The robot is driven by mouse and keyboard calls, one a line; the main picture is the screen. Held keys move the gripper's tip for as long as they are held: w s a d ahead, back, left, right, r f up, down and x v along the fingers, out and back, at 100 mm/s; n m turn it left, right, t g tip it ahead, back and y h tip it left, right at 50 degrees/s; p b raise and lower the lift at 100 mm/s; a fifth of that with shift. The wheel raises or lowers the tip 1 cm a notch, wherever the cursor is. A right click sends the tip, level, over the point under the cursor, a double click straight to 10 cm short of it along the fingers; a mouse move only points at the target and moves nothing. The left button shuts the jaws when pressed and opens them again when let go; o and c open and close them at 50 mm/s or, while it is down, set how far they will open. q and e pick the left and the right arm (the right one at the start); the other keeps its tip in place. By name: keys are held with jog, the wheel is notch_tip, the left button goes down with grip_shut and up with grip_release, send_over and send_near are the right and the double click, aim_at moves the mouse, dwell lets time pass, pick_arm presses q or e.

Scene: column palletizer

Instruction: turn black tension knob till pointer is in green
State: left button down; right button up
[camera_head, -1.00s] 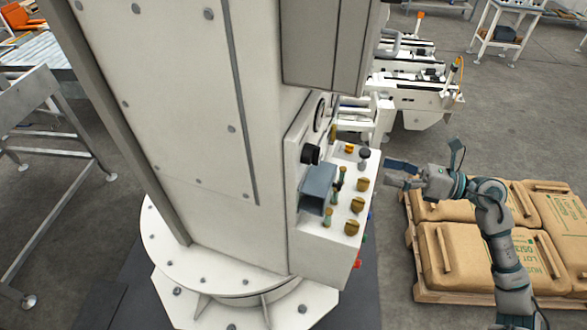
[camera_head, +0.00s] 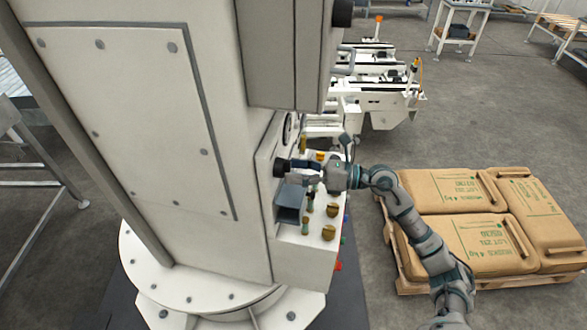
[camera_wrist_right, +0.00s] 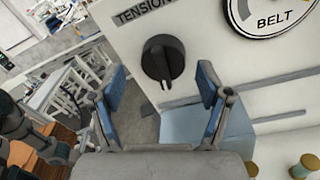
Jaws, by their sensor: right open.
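The black tension knob (camera_wrist_right: 163,58) sits on the white panel under a "TENSION" label in the right wrist view. It also shows in the head view (camera_head: 280,168). The dial marked "BELT" (camera_wrist_right: 268,14) is cut off at the top right of the wrist view; its pointer and a green zone cannot be made out. My right gripper (camera_wrist_right: 161,92) is open, its two blue-padded fingers apart, facing the knob with the knob seen between and beyond the tips. In the head view the right gripper (camera_head: 308,172) is close to the knob. My left gripper is not in view.
A grey-blue box (camera_head: 291,203) sticks out below the knob, close under the right gripper. A ledge with several brass knobs (camera_head: 329,232) lies beside it. A pallet of brown sacks (camera_head: 470,245) stands at the right. A white conveyor (camera_head: 380,95) is behind.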

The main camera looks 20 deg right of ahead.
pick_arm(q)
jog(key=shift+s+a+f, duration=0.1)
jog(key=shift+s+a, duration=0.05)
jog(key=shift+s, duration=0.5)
pick_arm(e)
jog(key=shift+x, duration=0.8)
